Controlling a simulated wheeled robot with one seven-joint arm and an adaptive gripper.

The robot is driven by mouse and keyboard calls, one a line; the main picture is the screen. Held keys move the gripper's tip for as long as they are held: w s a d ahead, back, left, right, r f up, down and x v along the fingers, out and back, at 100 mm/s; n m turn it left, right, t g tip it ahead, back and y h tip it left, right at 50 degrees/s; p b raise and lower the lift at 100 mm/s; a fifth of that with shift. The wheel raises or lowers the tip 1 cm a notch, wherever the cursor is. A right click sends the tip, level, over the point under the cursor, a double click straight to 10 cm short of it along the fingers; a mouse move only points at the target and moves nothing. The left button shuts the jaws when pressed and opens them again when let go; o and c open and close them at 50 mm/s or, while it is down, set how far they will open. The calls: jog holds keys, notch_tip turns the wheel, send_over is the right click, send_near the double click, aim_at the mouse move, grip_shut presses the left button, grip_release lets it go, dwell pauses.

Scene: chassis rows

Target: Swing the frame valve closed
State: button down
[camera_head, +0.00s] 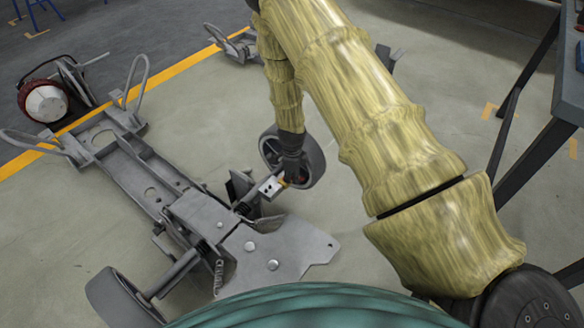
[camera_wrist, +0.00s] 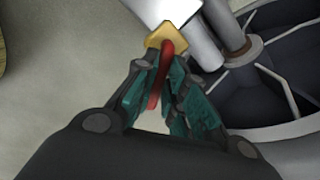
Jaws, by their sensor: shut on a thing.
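The frame valve shows in the wrist view as a silver body (camera_wrist: 200,45) with a brass nut (camera_wrist: 172,39) and a red lever (camera_wrist: 161,78). My gripper (camera_wrist: 163,82) is shut on the red lever, with a teal-padded finger on each side of it. In the head view the valve's pale block (camera_head: 271,187) sits at the side of the chassis frame (camera_head: 200,210), beside a wheel. My gripper (camera_head: 292,172) reaches down to it there. The lever is mostly hidden by my gripper in that view.
A grey wheel (camera_head: 312,160) stands close behind my gripper and fills the right of the wrist view (camera_wrist: 275,60). A flat metal plate (camera_head: 275,255) lies at the chassis's near end. A dark-legged bench (camera_head: 568,95) stands at right. Floor between is clear.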

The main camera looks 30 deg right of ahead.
jog(key=shift+s+a+m+p, duration=0.1)
jog(key=shift+s+m+p, duration=0.1)
jog(key=shift+m+p, duration=0.85)
jog(key=shift+s+a+m+p, duration=0.1)
jog(key=shift+s+m+p, duration=0.05)
jog(key=shift+m+p, duration=0.8)
jog(key=shift+s+a+m+p, duration=0.1)
jog(key=shift+s+m+p, duration=0.1)
jog(key=shift+m+p, duration=0.85)
jog(key=c, duration=1.5)
grip_release()
jog(key=shift+o, duration=0.2)
jog(key=shift+a, duration=0.2)
notch_tip(320, 180, up, 12)
jog(key=shift+a, duration=0.3)
jog(key=shift+s+p, duration=0.1)
jog(key=shift+p, duration=0.2)
